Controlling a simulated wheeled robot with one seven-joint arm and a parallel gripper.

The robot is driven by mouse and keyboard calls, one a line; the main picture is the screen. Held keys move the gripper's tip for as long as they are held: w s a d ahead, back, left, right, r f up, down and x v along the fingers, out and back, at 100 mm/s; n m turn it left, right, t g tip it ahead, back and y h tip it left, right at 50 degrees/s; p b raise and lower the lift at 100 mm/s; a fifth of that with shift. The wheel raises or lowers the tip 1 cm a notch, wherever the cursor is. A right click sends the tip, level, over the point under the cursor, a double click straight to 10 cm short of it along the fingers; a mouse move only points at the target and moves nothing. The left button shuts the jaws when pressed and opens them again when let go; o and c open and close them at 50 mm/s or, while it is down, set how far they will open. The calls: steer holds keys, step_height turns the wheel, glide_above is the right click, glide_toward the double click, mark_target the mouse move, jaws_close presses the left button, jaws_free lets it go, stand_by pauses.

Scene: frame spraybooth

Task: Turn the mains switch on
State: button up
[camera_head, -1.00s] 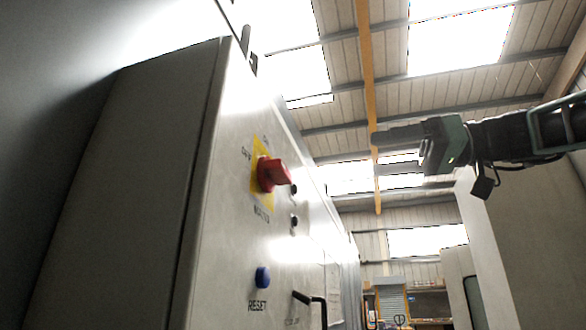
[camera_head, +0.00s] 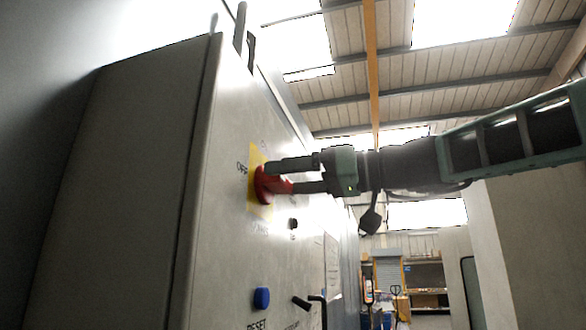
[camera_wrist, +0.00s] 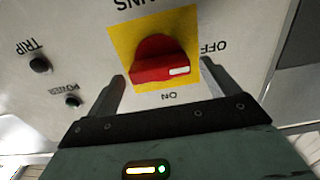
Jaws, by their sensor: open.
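The mains switch (camera_head: 268,184) is a red rotary knob on a yellow plate (camera_head: 257,158), on the front of a grey cabinet. In the wrist view the knob (camera_wrist: 160,60) appears upside down, with its white mark towards the OFF label and the ON label at another side of the plate. My gripper (camera_head: 282,176) is at the knob, its two fingers apart. In the wrist view the fingers (camera_wrist: 163,82) lie on either side of the knob, with gaps showing. The head view partly hides the knob behind the fingers.
A blue RESET button (camera_head: 262,298) and a black handle (camera_head: 318,308) sit lower on the cabinet front (camera_head: 225,240). TRIP (camera_wrist: 40,64) and POWER (camera_wrist: 73,101) indicators are beside the switch. Open space lies right of the cabinet.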

steer(key=shift+a, duration=0.1)
steer(key=c, duration=1)
steer(key=shift+f+m+b, duration=0.1)
steer(key=shift+m+b, duration=0.2)
steer(key=shift+b, duration=0.1)
steer(key=m+b, duration=0.2)
steer(key=shift+w+f+m+b, duration=0.1)
steer(key=shift+m+b, duration=0.2)
steer(key=m+b, duration=0.2)
steer(key=m, duration=0.3)
steer(key=shift+w, duration=0.1)
steer(key=m+b, duration=0.1)
steer(key=m, duration=0.8)
steer(key=shift+w+m, duration=0.1)
steer(key=shift+m, duration=0.2)
